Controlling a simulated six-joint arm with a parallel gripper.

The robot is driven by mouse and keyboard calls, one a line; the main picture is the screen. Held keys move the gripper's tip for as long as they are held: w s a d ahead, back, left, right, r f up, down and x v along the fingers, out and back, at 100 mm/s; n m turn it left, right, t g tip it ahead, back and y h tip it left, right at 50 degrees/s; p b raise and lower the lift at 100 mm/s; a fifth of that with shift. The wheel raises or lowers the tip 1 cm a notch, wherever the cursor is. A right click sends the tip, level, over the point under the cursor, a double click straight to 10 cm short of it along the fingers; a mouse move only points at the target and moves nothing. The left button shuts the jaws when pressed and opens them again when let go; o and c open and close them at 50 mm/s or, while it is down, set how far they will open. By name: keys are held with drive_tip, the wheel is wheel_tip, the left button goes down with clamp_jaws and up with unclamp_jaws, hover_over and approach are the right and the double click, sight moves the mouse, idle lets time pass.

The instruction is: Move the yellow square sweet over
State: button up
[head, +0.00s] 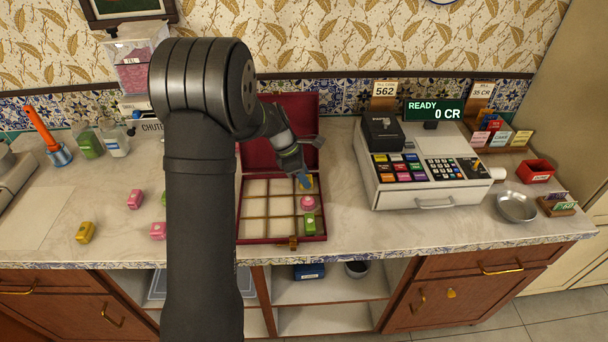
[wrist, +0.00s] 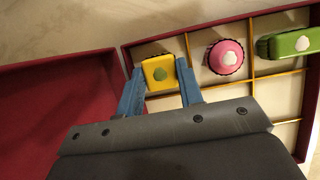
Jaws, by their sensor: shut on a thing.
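The yellow square sweet (wrist: 158,75), with a green mark on top, is between the two blue fingers of my gripper (wrist: 160,88) in the wrist view. My gripper is shut on it. In the head view my gripper (head: 303,182) is over the back right compartment of the open red box (head: 240,238), and the yellow sweet (head: 310,182) shows partly beside the fingers. The sweet is at that corner compartment; I cannot tell if it touches the floor. A round pink sweet (head: 308,203) and a green sweet (head: 309,225) sit in the same right column.
The box lid (head: 285,103) stands open behind. A cash register (head: 420,170) is to the right, with a metal bowl (head: 516,207) beyond it. Loose pink sweets (head: 135,199) and a yellow one (head: 86,232) lie left of my arm. The other compartments I see look empty.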

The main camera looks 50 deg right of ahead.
sight(311, 178)
drive_tip(key=shift+f, duration=0.1)
drive_tip(key=o, duration=0.7)
drive_tip(key=v, duration=1.2)
drive_tip(key=x, duration=1.2)
drive_tip(key=shift+f, duration=0.25)
wheel_tip(311, 178, up, 3)
drive_tip(key=shift+r, duration=0.7)
